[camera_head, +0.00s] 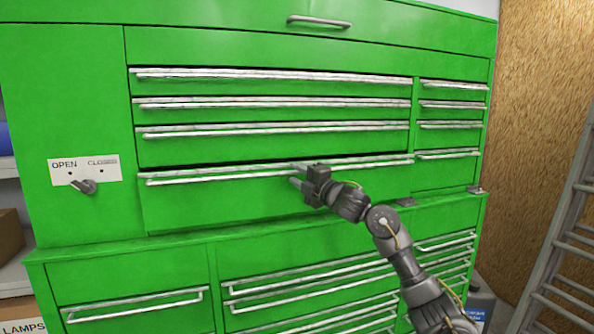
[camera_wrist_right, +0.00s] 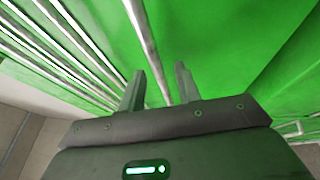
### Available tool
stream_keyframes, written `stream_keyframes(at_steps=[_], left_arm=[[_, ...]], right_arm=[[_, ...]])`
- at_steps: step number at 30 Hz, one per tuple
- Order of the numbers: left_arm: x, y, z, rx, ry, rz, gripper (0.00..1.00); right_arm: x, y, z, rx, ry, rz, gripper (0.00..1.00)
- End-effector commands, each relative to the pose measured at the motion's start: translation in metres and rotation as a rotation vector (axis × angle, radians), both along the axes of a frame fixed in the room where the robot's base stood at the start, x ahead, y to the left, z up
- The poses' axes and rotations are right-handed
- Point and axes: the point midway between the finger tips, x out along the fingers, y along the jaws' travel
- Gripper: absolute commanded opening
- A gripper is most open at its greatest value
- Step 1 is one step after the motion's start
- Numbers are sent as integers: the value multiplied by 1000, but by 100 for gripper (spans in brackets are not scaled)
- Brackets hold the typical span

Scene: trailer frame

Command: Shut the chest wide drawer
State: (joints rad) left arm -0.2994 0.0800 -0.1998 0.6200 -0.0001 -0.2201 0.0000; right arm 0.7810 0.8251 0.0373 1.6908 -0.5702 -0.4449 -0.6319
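The green chest has a wide drawer (camera_head: 230,205) low in its upper part, with a long silver handle (camera_head: 220,173) along its top edge. A dark gap shows above this drawer, and its front stands out a little from the chest. My right gripper (camera_head: 298,177) is at the handle, right of its middle. In the right wrist view the two fingers (camera_wrist_right: 160,88) are apart, and the handle (camera_wrist_right: 146,40) runs between them in the picture. I cannot tell whether they touch it. My left gripper is not in view.
Several other drawers with silver handles sit above, to the right and below. An OPEN/CLOSED switch plate (camera_head: 85,170) is on the left panel. A metal ladder (camera_head: 565,235) leans at the right, and shelves with boxes (camera_head: 10,235) stand at the left.

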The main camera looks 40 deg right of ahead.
Motion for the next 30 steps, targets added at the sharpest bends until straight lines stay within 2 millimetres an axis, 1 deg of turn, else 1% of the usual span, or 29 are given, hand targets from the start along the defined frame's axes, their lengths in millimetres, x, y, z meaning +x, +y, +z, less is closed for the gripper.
stream_keyframes(at_steps=[3,11,19,27,30], left_arm=[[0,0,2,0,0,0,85],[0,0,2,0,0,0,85],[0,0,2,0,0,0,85],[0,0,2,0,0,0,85],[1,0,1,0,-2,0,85]], right_arm=[[5,0,2,0,-1,0,33],[6,0,1,-1,-1,0,33],[6,0,1,-1,-1,0,0],[6,0,1,-1,0,-1,0],[7,-9,0,-1,0,-10,0]])
